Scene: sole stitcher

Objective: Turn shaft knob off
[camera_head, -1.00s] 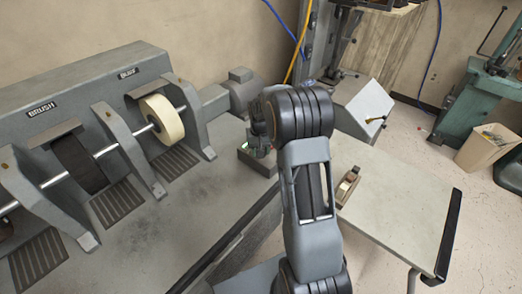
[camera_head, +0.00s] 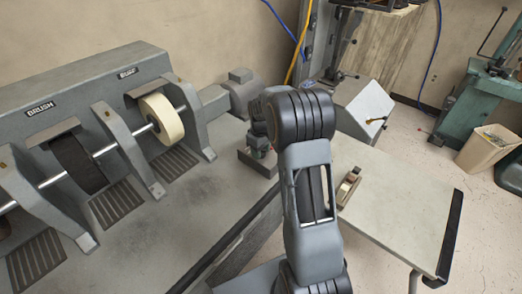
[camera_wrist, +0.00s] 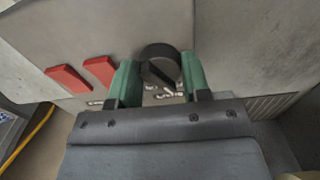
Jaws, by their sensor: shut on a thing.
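The round black shaft knob (camera_wrist: 160,58) with a raised grip bar sits on a grey metal panel (camera_wrist: 215,35) in the wrist view. My gripper (camera_wrist: 158,76) has its two green fingers on either side of the knob and is shut on it. White lettering by the knob is partly hidden and unreadable. In the head view my gripper (camera_head: 260,145) is down at a small grey box (camera_head: 258,164) at the right end of the machine bench. The knob is hidden there behind my arm.
Two red switches (camera_wrist: 84,72) sit left of the knob. A white buffing wheel (camera_head: 161,119), a brush wheel and upright brackets stand left of my gripper. A grey motor (camera_head: 242,92) is behind it. A side table (camera_head: 400,205) with a wooden plane-like tool (camera_head: 348,187) is to the right.

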